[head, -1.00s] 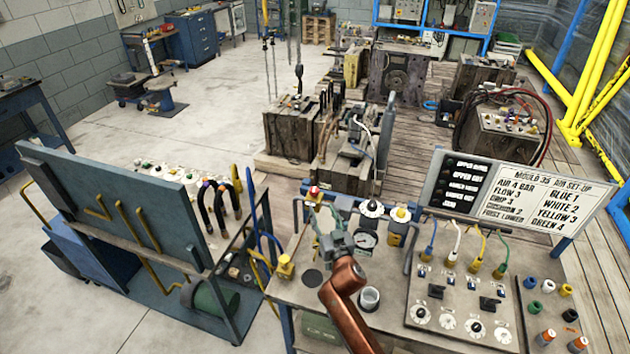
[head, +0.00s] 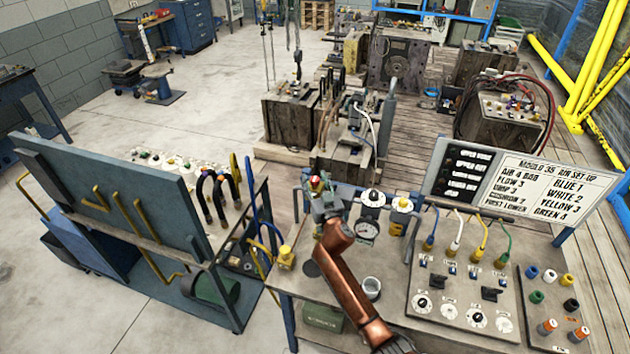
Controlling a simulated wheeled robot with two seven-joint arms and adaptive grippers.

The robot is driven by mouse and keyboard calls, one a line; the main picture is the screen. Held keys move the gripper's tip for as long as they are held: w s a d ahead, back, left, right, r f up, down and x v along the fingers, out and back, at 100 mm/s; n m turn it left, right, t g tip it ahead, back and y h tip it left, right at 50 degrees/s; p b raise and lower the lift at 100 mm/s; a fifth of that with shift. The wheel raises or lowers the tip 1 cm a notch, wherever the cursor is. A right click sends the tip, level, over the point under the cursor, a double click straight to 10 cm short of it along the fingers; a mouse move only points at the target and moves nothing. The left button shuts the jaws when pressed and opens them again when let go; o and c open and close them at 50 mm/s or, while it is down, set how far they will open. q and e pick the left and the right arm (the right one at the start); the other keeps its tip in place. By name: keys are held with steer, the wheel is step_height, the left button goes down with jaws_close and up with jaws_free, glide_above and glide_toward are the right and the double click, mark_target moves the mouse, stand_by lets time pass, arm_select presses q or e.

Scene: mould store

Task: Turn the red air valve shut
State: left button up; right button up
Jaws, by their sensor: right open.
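The red air valve (head: 315,183) is at the back left of the workbench, at the left end of a row of air fittings. Only a small red and yellow part of it shows past my right gripper (head: 321,194). My right gripper is open, at the valve, and covers most of its body. I cannot tell whether the fingers touch the valve, nor how its handle is turned. My left gripper is not in view.
Right of the valve stand a pressure gauge (head: 367,230) and a yellow-topped fitting (head: 402,206). A control panel (head: 465,292) with knobs and hoses fills the bench's right. A set-up board (head: 548,188) stands behind it.

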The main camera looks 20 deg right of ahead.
steer(key=shift+c, duration=0.6)
jaws_close()
steer(key=b, duration=0.1)
steer(key=m+h+b, duration=0.1)
steer(key=b, duration=0.1)
steer(key=shift+w+a+f+h, duration=0.1)
steer(key=shift+a+f+h, duration=0.05)
steer(key=shift+h, duration=0.15)
steer(key=shift+m+h+b, duration=0.3)
steer(key=shift+h+b, duration=0.2)
steer(key=shift+b, duration=0.05)
steer(key=shift+o, duration=0.6)
jaws_free()
